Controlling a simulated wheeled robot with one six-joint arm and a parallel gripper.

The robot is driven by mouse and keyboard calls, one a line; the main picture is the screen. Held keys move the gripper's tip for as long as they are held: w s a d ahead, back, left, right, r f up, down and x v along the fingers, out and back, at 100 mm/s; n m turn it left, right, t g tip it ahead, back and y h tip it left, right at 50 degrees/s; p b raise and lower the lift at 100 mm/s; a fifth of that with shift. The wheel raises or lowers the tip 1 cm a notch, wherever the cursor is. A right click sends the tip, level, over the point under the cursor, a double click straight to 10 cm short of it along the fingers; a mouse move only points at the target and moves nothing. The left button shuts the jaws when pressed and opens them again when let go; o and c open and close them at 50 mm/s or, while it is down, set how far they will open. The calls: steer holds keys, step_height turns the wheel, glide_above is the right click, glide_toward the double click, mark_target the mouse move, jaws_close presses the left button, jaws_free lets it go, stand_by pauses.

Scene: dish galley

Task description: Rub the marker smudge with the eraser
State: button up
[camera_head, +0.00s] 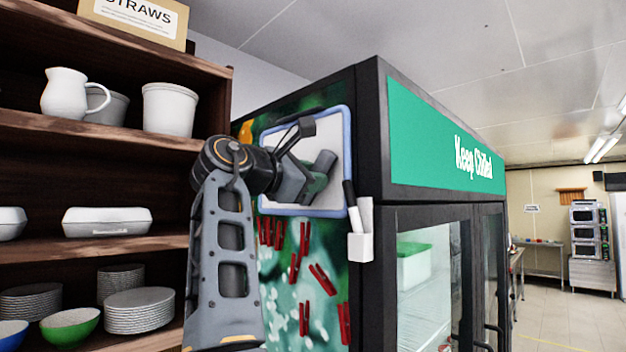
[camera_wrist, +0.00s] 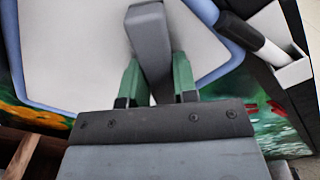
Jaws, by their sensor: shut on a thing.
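My gripper (camera_head: 314,186) is at the whiteboard (camera_head: 336,198), which has a pale blue frame and hangs on the side of the dark fridge. Its green fingers (camera_wrist: 157,82) are shut on a grey block-shaped eraser (camera_wrist: 150,40). The eraser also shows in the head view (camera_head: 323,162), in front of the board's right half. I cannot tell whether it touches the board. No marker smudge shows in either view; my arm, gripper and eraser cover part of the board.
A white holder (camera_head: 361,240) with a black-and-white marker (camera_head: 351,198) is at the board's lower right. Several red clips (camera_head: 322,279) are on the fridge side below. A wooden shelf (camera_head: 100,130) with dishes stands close on the left.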

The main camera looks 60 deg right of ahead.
mark_target(357, 175)
steer(key=shift+d+r, duration=0.2)
steer(key=shift+r, duration=0.05)
steer(key=shift+s, duration=0.1)
steer(key=shift+s+a+f+b, duration=0.1)
steer(key=shift+s+a+b, duration=0.2)
steer(key=shift+s, duration=0.85)
steer(key=shift+s+a+r+b, duration=0.1)
steer(key=shift+s+a+b, duration=0.25)
steer(key=shift+s, duration=0.75)
steer(key=shift+s+a+f+b, duration=0.1)
steer(key=shift+s+a+b, duration=0.2)
steer(key=shift+s, duration=0.85)
steer(key=shift+a, duration=0.1)
steer(key=shift+v, duration=2.9)
steer(key=shift+v, duration=1.45)
